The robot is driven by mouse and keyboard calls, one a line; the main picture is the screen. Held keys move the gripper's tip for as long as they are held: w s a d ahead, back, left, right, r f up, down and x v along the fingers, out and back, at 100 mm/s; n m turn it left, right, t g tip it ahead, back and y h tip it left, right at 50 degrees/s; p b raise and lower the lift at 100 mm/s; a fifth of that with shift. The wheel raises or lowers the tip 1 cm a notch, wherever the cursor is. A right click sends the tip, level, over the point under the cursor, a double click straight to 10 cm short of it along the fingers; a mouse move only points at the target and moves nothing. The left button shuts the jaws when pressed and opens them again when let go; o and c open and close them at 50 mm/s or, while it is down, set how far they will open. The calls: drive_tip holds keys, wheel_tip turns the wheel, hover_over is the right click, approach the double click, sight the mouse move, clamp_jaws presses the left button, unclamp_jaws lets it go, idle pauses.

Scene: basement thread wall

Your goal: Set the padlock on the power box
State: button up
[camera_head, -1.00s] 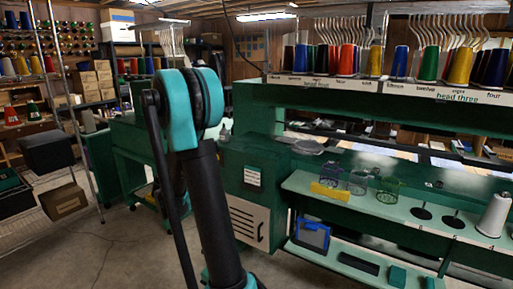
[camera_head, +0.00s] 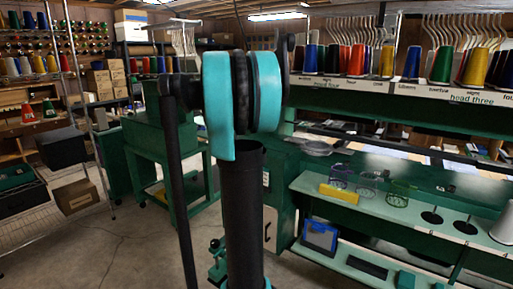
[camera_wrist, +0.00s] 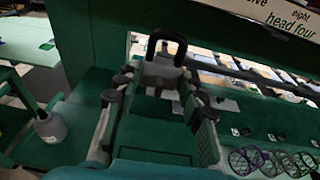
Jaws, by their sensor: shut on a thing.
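In the wrist view my gripper (camera_wrist: 162,77) is shut on a padlock (camera_wrist: 162,68). The padlock has a grey body and a black shackle (camera_wrist: 166,44) that points up, away from the palm. The fingers stand on either side of its body. In the head view my own arm fills the middle, and the padlock cannot be made out. I cannot tell whether this is the power box.
The green machine's pale shelf (camera_head: 405,212) carries a yellow block (camera_head: 338,193), wire baskets and black discs. A blue-framed item (camera_head: 319,236) lies below. Coloured thread cones (camera_head: 441,65) line its top. Storage racks with a black bin (camera_head: 61,148) stand left. Concrete floor (camera_head: 125,235) is clear at front left.

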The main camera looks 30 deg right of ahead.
drive_tip(key=f, duration=1.9)
drive_tip(key=shift+s+d+f, duration=0.15)
drive_tip(key=shift+s+d, duration=0.15)
drive_tip(key=shift+f, duration=0.15)
drive_tip(key=o, duration=1.3)
